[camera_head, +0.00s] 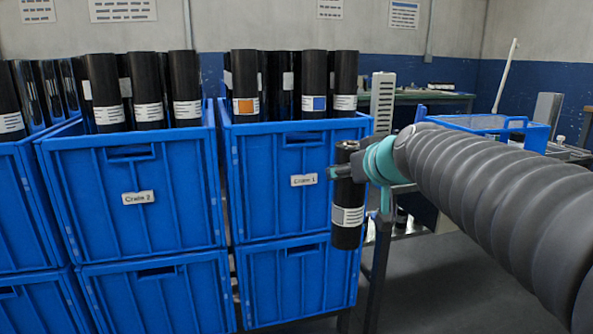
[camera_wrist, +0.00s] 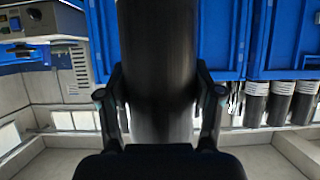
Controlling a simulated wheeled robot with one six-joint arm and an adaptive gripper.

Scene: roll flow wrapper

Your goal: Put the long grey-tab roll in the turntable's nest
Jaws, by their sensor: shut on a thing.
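My gripper (camera_head: 350,172) is shut on a long black roll (camera_head: 346,235). The roll hangs upright in front of the right end of Crate 1 and seems clear of it. It has a white label low on its side, with a patch that looks grey. In the wrist view the roll (camera_wrist: 158,60) stands between the two fingers, one on each side of it. The roll's far end is cut off at the top of that view. I cannot make out the turntable or its nest in either view.
Blue Crate 1 (camera_head: 291,215) and Crate 2 (camera_head: 139,230) sit on other blue crates and hold several black rolls. A grey slotted post (camera_head: 382,104) and a blue tray (camera_head: 537,136) stand behind my arm.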

